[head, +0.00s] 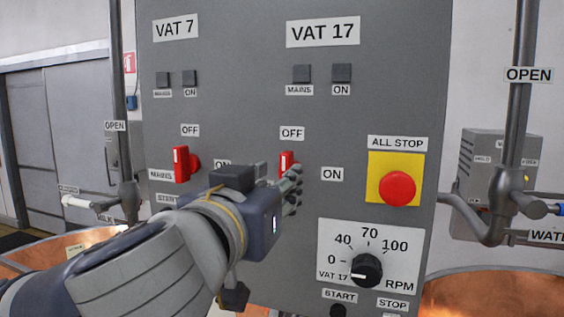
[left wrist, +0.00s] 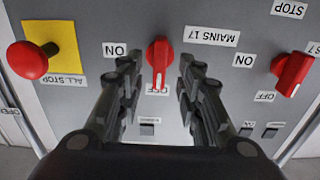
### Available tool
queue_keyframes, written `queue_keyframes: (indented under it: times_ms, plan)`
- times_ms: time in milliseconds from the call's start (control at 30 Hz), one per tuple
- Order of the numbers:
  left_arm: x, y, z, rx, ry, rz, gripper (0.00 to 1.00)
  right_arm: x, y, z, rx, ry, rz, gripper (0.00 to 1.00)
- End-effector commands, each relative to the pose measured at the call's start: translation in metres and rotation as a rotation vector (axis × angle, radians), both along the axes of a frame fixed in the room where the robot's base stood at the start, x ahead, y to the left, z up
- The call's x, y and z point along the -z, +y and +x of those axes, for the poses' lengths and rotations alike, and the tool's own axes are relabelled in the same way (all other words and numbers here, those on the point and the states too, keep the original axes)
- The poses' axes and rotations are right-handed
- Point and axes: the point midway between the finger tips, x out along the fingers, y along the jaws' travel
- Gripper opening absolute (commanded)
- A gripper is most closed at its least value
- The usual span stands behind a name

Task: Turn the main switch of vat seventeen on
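The red main switch of vat 17 (head: 287,162) is on the grey panel (head: 240,100) under the VAT 17 label (head: 323,32). Its handle points up at the OFF label (head: 292,133); the ON label (head: 332,174) is to its right. In the upside-down left wrist view the switch (left wrist: 158,62) is between the fingers, its white-marked end towards OFF. My left gripper (head: 292,184) is open, one finger on each side of the switch with gaps showing. It hides the lower part of the switch in the head view. My right gripper is not in view.
The red vat 7 switch (head: 183,163) is to the left, near my gripper. The red all-stop button (head: 397,188) on its yellow plate is close on the right. The black RPM knob (head: 366,270) is below it. Pipes (head: 507,190) and copper vats (head: 490,293) flank the panel.

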Motion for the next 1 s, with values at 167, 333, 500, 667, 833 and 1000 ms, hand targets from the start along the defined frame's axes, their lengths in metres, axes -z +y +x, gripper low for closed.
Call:
queue_keyframes:
  times_ms: [167,333,500,667,833,1000]
  plan:
    - [-0.002,-0.007,0.024,-0.003,0.003,0.001,0.33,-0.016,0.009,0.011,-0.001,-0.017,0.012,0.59]
    - [0.0,-0.01,0.032,0.0,0.001,0.001,0.33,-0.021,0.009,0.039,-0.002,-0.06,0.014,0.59]
    - [0.001,-0.01,0.032,0.0,0.0,0.0,0.33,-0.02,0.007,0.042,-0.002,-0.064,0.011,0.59]
    - [0.001,-0.01,0.032,0.0,0.0,0.0,0.15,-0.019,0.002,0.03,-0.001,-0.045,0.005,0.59]
    - [0.001,-0.01,0.032,0.0,0.0,0.0,0.0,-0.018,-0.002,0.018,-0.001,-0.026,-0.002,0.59]
    - [0.001,-0.01,0.032,0.0,-0.001,0.004,0.0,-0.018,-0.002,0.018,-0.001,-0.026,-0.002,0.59]
